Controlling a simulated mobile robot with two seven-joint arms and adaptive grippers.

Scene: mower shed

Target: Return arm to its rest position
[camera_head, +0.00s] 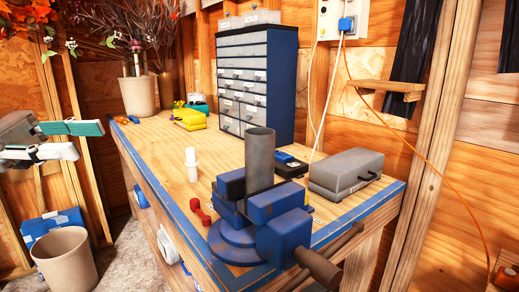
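My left gripper (90,140) is in the head view at the left edge, its arm coming in from the left. Its two fingers, with teal and white parts, point right and are spread apart, with nothing between them. It is in the air to the left of the workbench (155,133), apart from it, above a bin. My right gripper is not in view.
On the bench stand a blue vise (236,243) with an upright grey cylinder (259,160), a white bottle (191,165), a grey box (346,173) and a drawer cabinet (243,80). A bin (66,265) stands on the floor. An orange cable hangs right.

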